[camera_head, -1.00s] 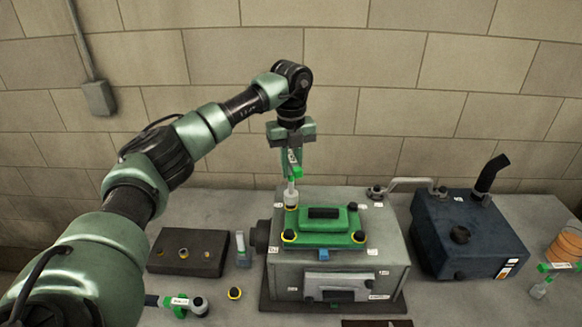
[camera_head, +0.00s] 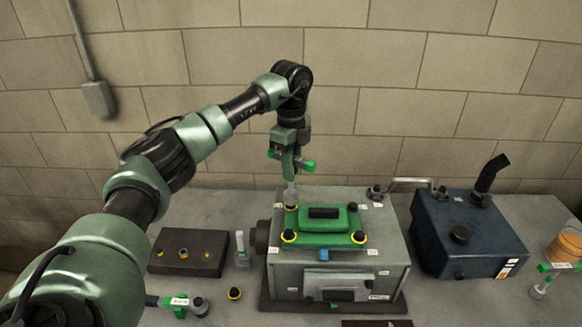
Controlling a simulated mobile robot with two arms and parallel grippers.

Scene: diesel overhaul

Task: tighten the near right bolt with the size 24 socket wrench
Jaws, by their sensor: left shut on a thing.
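The green cover (camera_head: 322,222) lies on top of the grey engine block (camera_head: 392,255). The near right bolt (camera_head: 359,237) sits at the cover's near right corner, with a yellow ring around it and nothing on it. My left gripper (camera_head: 287,160) is shut on a green-handled socket wrench (camera_head: 291,192), held upright over the cover's far left corner. The wrench's socket end is down at that corner and hides the bolt there. I cannot read the wrench's size. The near left bolt (camera_head: 289,237) and far right bolt (camera_head: 352,206) show. My right gripper is not in view.
A dark block (camera_head: 188,252) holds several small parts. A blue tank (camera_head: 470,235) stands right of the engine. Another green-handled tool (camera_head: 542,288) is at the far right.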

